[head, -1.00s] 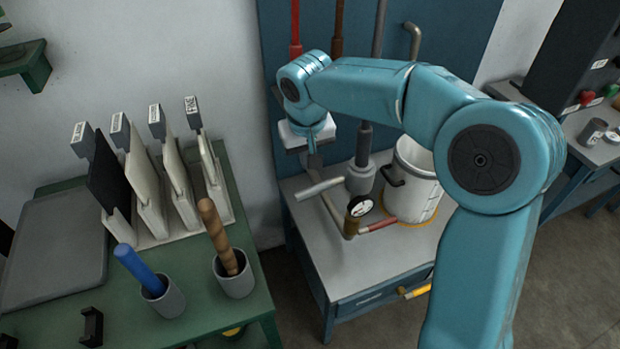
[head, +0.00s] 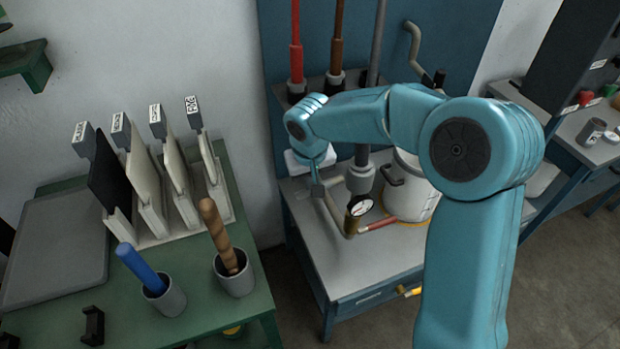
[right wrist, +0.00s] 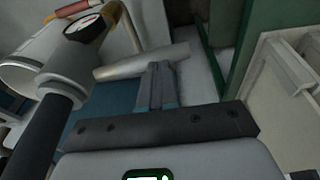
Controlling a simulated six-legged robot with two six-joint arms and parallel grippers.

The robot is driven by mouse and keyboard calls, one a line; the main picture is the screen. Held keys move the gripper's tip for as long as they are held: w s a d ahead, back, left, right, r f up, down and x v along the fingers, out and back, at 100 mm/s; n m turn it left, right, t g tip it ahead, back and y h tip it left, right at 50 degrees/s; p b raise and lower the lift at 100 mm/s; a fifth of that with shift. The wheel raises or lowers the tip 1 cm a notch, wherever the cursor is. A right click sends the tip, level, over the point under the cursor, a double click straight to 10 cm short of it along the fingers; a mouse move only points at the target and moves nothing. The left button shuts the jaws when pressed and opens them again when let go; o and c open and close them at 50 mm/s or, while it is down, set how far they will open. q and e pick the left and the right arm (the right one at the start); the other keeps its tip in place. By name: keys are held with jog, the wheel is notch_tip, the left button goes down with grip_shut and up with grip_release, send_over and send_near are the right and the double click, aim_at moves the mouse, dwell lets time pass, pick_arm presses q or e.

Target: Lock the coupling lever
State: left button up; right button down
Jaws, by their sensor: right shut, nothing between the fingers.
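A pipe fitting stands on the bench, with a round white gauge (head: 361,206), a grey coupling body (head: 360,179) and a red-ended handle (head: 378,224). The gauge (right wrist: 84,27) and the coupling body (right wrist: 70,78) also show in the right wrist view. A pale grey crossbar (right wrist: 140,62) lies just beyond my right fingertips there; I cannot tell which part is the coupling lever. My right gripper (head: 317,190) is shut and empty, left of the coupling body. Its fingers (right wrist: 158,68) appear at the crossbar; contact is unclear. My left gripper is out of view.
A white pot (head: 409,190) stands right of the coupling. Red, brown and grey rods rise behind it. A green table (head: 190,320) at left carries upright plates (head: 143,190) and cups with a blue and a brown handle. The bench front (head: 345,270) is clear.

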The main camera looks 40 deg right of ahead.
aim_at(304, 193)
jog(key=shift+a+f+h+b, duration=0.2)
jog(key=shift+f+h+b, duration=0.4)
jog(key=shift+b, duration=0.3)
notch_tip(304, 193, down, 4)
jog(key=h+b, duration=0.2)
jog(key=b, duration=0.2)
jog(key=g+h+b, duration=0.1)
jog(key=h+b, duration=0.1)
jog(key=b, duration=0.1)
jog(key=shift+w+f+n+h+b, duration=0.1)
jog(key=shift+f+n+h+b, duration=0.1)
jog(key=shift+n+h+b, duration=0.15)
jog(key=s+d+f+g+h+b, duration=0.1)
jog(key=d+f+h+b, duration=0.3)
jog(key=b, duration=0.6)
jog(key=shift+d+f+b, duration=0.3)
jog(key=shift+f, duration=0.45)
jog(key=shift+s+n, duration=0.1)
jog(key=shift+n, duration=0.15)
jog(key=v, duration=0.7)
jog(key=shift+a+r+p, duration=0.15)
jog(key=shift+a+p, duration=0.1)
jog(key=shift+p, duration=0.15)
